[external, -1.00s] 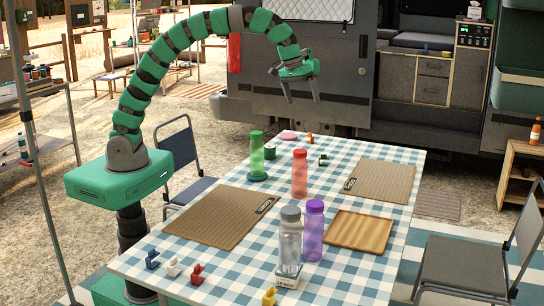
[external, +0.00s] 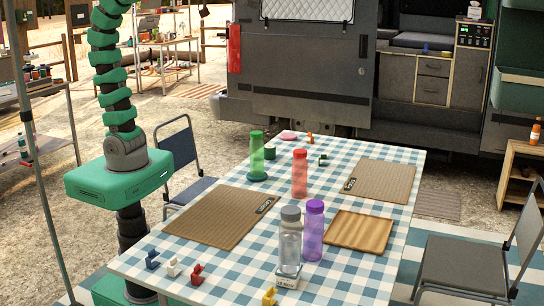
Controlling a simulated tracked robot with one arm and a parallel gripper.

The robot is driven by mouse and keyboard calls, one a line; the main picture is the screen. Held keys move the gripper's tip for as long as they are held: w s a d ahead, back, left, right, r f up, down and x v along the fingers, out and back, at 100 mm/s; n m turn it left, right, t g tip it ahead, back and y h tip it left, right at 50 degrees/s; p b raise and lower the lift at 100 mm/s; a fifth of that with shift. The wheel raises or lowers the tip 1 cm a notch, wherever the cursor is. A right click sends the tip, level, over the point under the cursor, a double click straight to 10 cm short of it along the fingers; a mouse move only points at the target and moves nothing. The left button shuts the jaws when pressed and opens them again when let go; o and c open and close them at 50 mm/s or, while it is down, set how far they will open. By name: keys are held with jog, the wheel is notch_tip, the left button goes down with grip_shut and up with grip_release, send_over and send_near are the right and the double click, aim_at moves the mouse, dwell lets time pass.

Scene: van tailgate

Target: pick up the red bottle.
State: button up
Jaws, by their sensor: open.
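The red bottle (external: 300,174) stands upright on the blue-and-white checked table (external: 222,271), toward its far half. A green bottle (external: 257,154) stands on a dark round base to its left and farther back. A clear bottle with a grey cap (external: 290,243) and a purple bottle (external: 313,230) stand close together nearer the front. My gripper is out of the picture; only the lower part of my arm shows at the left, rising past the top edge.
Two brown mats (external: 223,217) (external: 379,181) and a wooden board (external: 358,231) lie on the table. Small coloured pieces sit along the front edge, including a red one (external: 197,274) and a yellow one (external: 270,296). Chairs stand at both sides; the van is behind.

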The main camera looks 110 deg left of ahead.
jog(key=s+d+r+m+t+h, duration=0.1)
jog(key=s+d+r+m+t, duration=0.1)
jog(key=s+r, duration=0.3)
jog(key=shift+s+d+m, duration=0.3)
jog(key=shift+d, duration=0.4)
jog(key=shift+r, duration=0.1)
jog(key=c, duration=0.5)
jog(key=w+f+n+g+b, duration=0.1)
jog(key=w+f+b, duration=0.4)
jog(key=f, duration=0.9)
jog(key=n+g+y+b, duration=0.5)
jog(key=n+y+b, duration=0.35)
jog(key=b, duration=0.25)
send_near(294, 161)
jog(key=shift+m+y, duration=0.25)
jog(key=shift+y, duration=0.1)
jog(key=shift+p+x, duration=2.6)
jog(key=shift+x, duration=3.8)
